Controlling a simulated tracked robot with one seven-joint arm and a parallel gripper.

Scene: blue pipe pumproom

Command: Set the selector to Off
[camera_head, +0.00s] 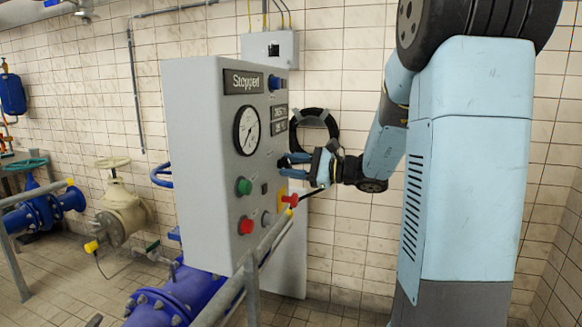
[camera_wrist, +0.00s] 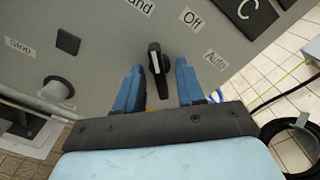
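The selector (camera_wrist: 156,60) is a small black knob with a white mark on the grey panel face. Its mark points up and slightly left, toward the partly cut-off "Hand" label (camera_wrist: 138,5), not toward the "Off" label (camera_wrist: 192,20) or the "Auto" label (camera_wrist: 215,60). My gripper (camera_wrist: 160,72) is open, with one blue finger on each side of the knob and a visible gap on both sides. In the head view my gripper (camera_head: 286,166) is at the panel's right face, and its fingers hide the selector there.
The grey control cabinet (camera_head: 195,165) has a "Stopped" display (camera_head: 243,82), a gauge (camera_head: 246,130), a green button (camera_head: 244,186) and a red button (camera_head: 246,226). A red-and-yellow switch (camera_head: 290,199) is just below my gripper. A grey railing (camera_head: 262,250) runs in front.

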